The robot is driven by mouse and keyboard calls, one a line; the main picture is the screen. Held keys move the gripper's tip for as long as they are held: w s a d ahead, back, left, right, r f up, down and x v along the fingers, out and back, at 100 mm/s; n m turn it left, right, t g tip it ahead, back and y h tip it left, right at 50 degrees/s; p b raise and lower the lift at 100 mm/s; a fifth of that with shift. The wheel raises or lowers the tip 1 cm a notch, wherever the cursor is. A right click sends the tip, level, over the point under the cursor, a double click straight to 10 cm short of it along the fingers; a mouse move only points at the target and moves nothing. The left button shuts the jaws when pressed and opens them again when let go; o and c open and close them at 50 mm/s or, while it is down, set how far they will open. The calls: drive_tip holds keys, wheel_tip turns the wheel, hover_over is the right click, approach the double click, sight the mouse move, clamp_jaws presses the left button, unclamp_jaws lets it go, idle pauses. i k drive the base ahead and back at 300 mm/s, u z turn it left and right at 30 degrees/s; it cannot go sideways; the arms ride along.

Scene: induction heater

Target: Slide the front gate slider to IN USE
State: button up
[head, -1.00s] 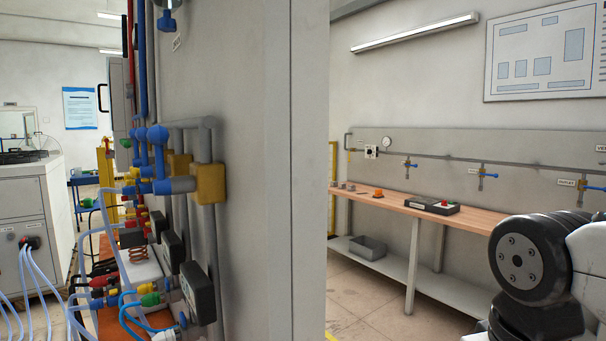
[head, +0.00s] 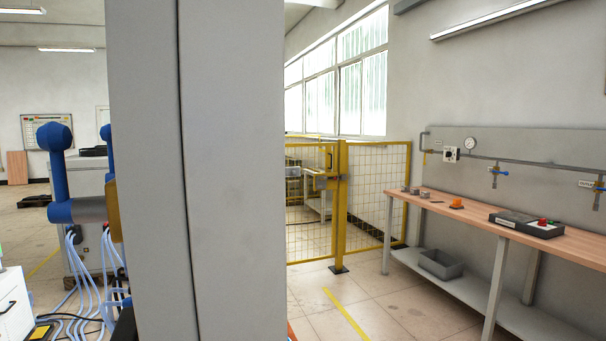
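A yellow mesh fence with a gate (head: 310,195) stands in the middle distance, just right of the grey column. No IN USE label can be read. My gripper is not in this view.
A grey column (head: 230,180) stands very close and hides the middle left. A wooden workbench (head: 470,212) with a control box (head: 526,223) runs along the right wall. Tiled floor (head: 385,312) lies open before the fence.

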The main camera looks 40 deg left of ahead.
sight(293, 172)
drive_tip(key=i, duration=3)
drive_tip(key=u, duration=1.85)
drive_tip(key=i, duration=2.65)
drive_tip(key=u, duration=0.05)
